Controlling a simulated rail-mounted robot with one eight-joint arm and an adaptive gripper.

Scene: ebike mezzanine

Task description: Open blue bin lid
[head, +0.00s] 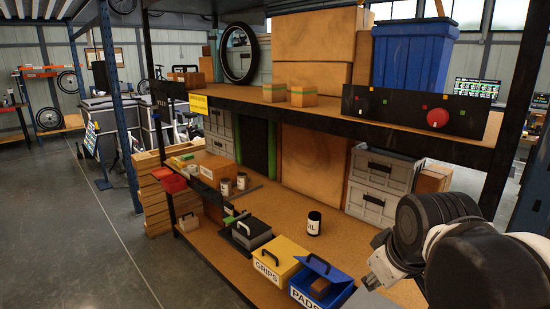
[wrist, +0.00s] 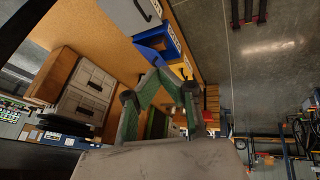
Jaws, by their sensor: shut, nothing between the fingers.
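The blue bin (head: 322,285), labelled PADS, stands at the front edge of the lower shelf in the head view. Its blue lid (head: 329,267) is tilted up, with a dark handle on it, and a brown block (head: 320,286) shows inside. The blue bin also shows at upper middle in the wrist view (wrist: 152,40). My gripper (wrist: 172,80) has green fingers, is shut and empty, and appears just below the blue bin in the wrist picture, with no clear contact. In the head view my arm is at the lower right and the fingertips cannot be made out.
A dark jar (head: 313,223) stands behind. The upper shelf (head: 330,112) overhangs, carrying a large blue tub (head: 412,56). The aisle floor is clear.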

